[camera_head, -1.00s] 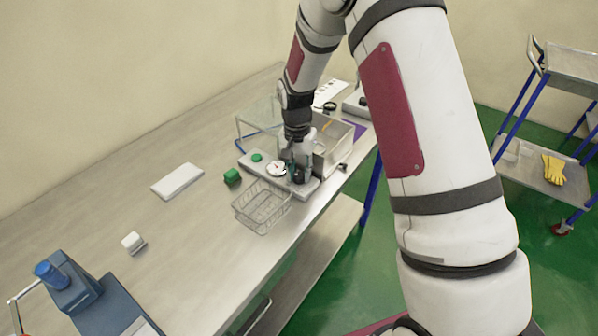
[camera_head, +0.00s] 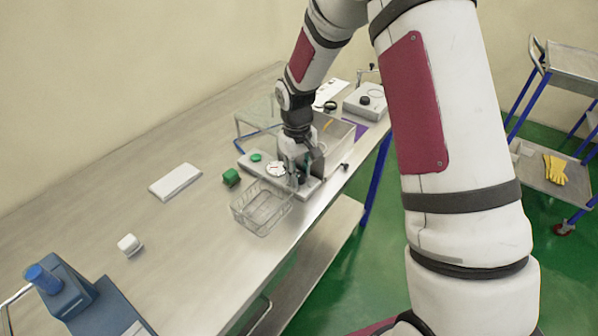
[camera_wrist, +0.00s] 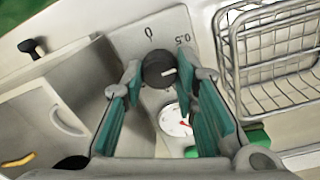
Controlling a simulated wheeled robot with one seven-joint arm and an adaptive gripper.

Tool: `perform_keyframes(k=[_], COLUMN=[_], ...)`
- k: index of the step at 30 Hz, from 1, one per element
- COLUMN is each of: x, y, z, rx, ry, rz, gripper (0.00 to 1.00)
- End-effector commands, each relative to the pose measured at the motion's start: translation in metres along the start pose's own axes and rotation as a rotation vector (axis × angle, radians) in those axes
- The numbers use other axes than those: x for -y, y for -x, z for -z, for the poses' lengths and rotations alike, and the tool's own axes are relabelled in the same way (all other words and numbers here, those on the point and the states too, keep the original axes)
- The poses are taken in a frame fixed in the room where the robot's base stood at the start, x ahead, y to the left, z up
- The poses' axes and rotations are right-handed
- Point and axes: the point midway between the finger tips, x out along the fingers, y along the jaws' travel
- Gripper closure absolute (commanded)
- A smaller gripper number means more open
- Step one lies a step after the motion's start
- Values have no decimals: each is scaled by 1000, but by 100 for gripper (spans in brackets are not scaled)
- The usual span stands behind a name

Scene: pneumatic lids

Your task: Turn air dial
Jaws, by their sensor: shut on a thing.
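The air dial (camera_wrist: 158,70) is a round black knob with a white pointer line, on a light grey panel marked 0 and 0.5 in the wrist view. My gripper (camera_wrist: 158,75) has its green-padded fingers on either side of the knob and is shut on it. In the head view my gripper (camera_head: 303,178) is low over the grey panel (camera_head: 313,188), and it hides the dial there. A white gauge (camera_wrist: 175,120) with a red needle lies beside the dial; it also shows in the head view (camera_head: 275,169).
A wire basket (camera_head: 262,207) stands close in front of the panel.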

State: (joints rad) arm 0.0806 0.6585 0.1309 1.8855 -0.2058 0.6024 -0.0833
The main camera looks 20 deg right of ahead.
Motion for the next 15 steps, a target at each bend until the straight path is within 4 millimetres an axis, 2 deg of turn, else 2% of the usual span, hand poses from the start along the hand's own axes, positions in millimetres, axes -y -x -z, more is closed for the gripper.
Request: perform_keyframes(k=[15], x=[1], y=[0], z=[-1], rx=[-20], ry=[488], rz=[1], gripper=[100])
